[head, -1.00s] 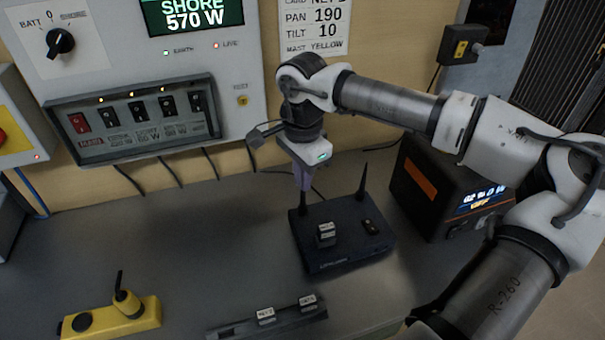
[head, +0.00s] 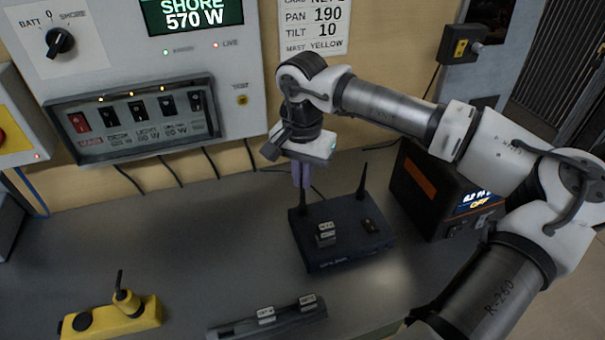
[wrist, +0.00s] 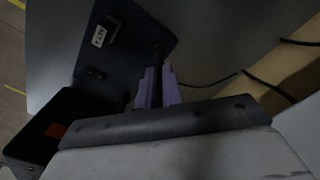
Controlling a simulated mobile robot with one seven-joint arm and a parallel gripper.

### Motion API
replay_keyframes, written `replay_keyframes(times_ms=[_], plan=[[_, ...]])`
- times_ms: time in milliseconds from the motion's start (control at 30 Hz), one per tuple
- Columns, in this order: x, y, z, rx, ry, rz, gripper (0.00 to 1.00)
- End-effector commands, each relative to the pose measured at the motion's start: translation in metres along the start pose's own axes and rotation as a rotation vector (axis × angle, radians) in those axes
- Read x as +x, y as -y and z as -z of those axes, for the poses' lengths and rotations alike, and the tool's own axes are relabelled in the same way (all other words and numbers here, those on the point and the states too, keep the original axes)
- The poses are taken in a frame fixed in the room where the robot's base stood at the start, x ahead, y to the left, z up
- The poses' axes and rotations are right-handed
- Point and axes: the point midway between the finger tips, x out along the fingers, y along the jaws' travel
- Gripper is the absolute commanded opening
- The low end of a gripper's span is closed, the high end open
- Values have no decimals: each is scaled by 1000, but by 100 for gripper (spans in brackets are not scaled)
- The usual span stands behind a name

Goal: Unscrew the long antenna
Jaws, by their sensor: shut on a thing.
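A dark router box (head: 345,255) stands on the bench, with a black antenna at each back corner. My gripper (head: 302,185) points down over the back left corner, its purple fingers shut on the left antenna (head: 302,203). Only the antenna's lower part shows below the fingers, so its length is hidden. The right antenna (head: 363,180) stands free and slightly tilted. In the wrist view the purple fingers (wrist: 158,80) are close together, with the dark antenna (wrist: 159,56) between them; the router (wrist: 140,50) lies behind.
A labelled block (head: 325,234) sits on the router. A black and orange power unit (head: 440,190) stands close on the right. A yellow base with a short black stub (head: 115,312) is front left, and a dark rack with labelled blocks (head: 285,320) front centre. The bench between is clear.

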Motion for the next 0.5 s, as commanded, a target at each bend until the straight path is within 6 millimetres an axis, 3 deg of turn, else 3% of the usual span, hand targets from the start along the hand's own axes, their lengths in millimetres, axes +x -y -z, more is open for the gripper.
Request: replay_keyframes(times_ms=[267, 500], plan=[[0, 0, 0, -38, 1, 0, 0], [0, 0, 0, -294, 2, 2, 0]])
